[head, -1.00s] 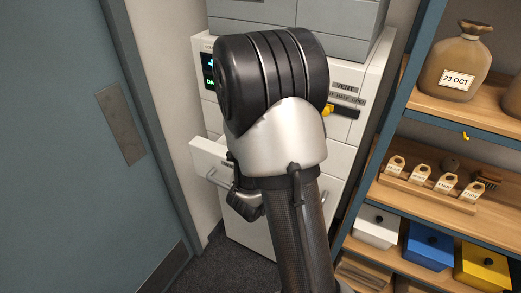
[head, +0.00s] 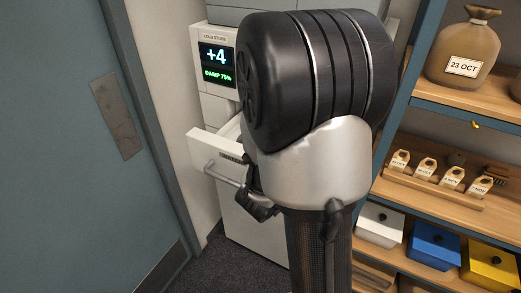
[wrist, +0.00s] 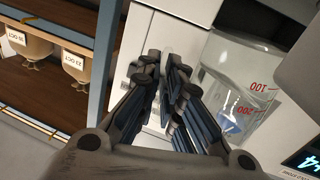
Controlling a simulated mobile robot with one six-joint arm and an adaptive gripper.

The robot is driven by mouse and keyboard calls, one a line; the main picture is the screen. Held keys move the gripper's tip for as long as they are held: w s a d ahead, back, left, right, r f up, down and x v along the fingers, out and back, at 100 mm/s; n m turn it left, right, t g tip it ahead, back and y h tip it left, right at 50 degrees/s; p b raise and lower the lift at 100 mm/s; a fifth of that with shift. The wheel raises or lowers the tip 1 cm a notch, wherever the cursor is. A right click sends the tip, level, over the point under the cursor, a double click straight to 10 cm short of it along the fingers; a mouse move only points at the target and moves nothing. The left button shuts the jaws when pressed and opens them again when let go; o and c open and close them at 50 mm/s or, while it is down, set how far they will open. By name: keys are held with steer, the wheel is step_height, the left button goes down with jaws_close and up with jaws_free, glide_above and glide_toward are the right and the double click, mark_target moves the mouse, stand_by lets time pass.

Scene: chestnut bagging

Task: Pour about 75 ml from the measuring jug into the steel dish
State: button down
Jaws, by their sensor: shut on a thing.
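The measuring jug (wrist: 238,72) is clear with red volume marks, which read upside down in the wrist view. It is close beside my gripper's fingers, on their right. My gripper (wrist: 164,72) is shut, with a narrow pale piece between its fingertips, apparently the jug's handle. A bluish patch shows through the jug near the 200 mark; I cannot tell whether it is liquid or background. In the head view my arm hides the jug. I cannot make out the steel dish in either view.
A white cold store cabinet has a lit display (head: 217,62) reading +4 and damp 75%. Its drawer (head: 215,144) stands open, partly behind my arm. A shelf unit on the right holds a bag labelled 23 OCT (head: 464,55), small tagged items and lidded boxes (head: 433,245). A blue-grey door (head: 65,130) is at left.

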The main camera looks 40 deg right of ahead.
steer(key=f+m+b, duration=0.1)
steer(key=b, duration=0.2)
steer(key=shift+s+d+f, duration=0.1)
steer(key=shift+s+f, duration=0.05)
steer(key=shift+s+f+m+b, duration=0.1)
steer(key=shift+m+b, duration=0.2)
steer(key=shift+b, duration=0.3)
steer(key=shift+b, duration=0.35)
stand_by(1.4)
